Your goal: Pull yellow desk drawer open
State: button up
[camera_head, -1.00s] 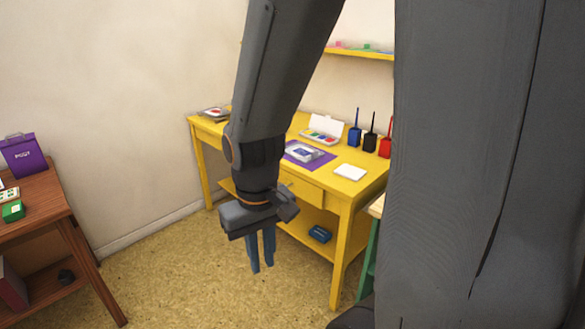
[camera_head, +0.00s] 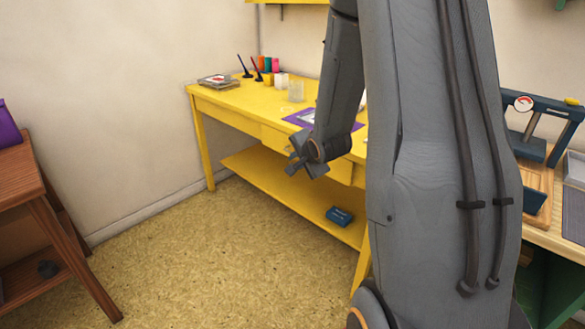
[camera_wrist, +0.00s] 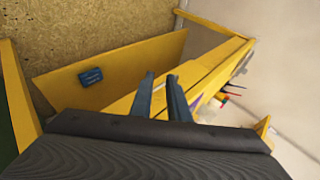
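The yellow desk (camera_head: 235,96) stands against the wall in the head view. Its drawer front (camera_head: 275,138) lies in the front rail under the top and looks closed. My arm and gripper cover part of it, and I cannot make out its handle.
The desk's lower shelf (camera_head: 290,190) carries a blue box (camera_head: 339,216). A purple mat (camera_head: 300,117), pens and jars are on the top. A brown wooden table (camera_head: 22,178) stands at the left, and a workbench (camera_head: 548,238) at the right. The floor between is clear.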

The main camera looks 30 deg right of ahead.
jog(key=shift+w+d+f+m+t+y+b, duration=0.15)
jog(key=shift+w+d+f+m+t+b, duration=1)
jog(key=shift+w, duration=1.25)
jog(key=shift+w+d+f+m+t+y+b, duration=0.2)
jog(key=shift+w+d+f+m+t+b, duration=0.45)
jog(key=shift+w+d+f+m+b, duration=1.3)
jog(key=shift+w+d+f+m+t+y+b, duration=0.15)
jog(key=shift+w+d+f+m+t+b, duration=0.65)
jog(key=shift+w, duration=2.05)
jog(key=shift+a+r+m, duration=0.25)
jog(key=shift+a+m, duration=0.05)
grip_shut()
